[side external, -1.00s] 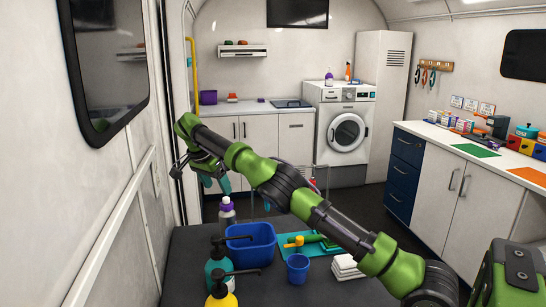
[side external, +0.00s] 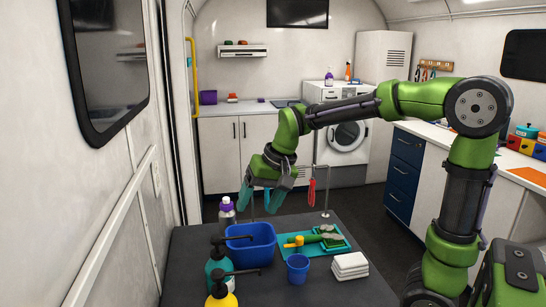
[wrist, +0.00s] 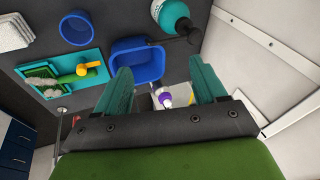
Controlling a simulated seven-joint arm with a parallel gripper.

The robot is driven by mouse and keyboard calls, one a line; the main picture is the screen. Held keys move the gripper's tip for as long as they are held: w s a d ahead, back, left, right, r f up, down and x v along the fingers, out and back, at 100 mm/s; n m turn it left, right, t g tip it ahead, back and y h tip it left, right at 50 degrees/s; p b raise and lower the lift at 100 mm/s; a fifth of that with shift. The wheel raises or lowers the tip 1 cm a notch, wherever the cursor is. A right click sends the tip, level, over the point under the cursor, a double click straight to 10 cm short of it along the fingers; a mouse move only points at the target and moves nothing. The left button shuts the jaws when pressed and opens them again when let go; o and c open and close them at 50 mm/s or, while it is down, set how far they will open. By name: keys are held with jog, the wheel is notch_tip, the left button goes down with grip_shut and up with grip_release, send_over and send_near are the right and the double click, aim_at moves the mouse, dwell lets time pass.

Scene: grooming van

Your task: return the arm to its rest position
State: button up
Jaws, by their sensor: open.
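My gripper (side external: 259,197) is open and empty, with its two teal fingers apart. In the side view it hangs above the back edge of the dark table, behind the blue bin (side external: 262,240). In the wrist view the open fingers (wrist: 158,86) point toward the table, and the purple-capped bottle (wrist: 165,98) shows between them. That bottle also shows in the side view (side external: 227,213), left of my gripper. My arm is bent, with its elbow raised at the right.
On the table (side external: 190,270) stand teal (side external: 216,265) and yellow (side external: 221,300) pump bottles, a blue cup (side external: 297,268), a teal tray (side external: 345,238) with a green brush, and folded white cloths (side external: 350,265). A wall is at the left. Open floor lies behind the table.

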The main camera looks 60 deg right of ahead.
jog(key=s+a+n+t, duration=0.1)
jog(key=s+a, duration=0.2)
jog(key=s, duration=0.3)
jog(key=s+a+n+t, duration=0.2)
jog(key=s+a, duration=0.1)
jog(key=s, duration=0.4)
jog(key=shift+s+a+r+y, duration=0.25)
jog(key=shift+a+r+y, duration=0.15)
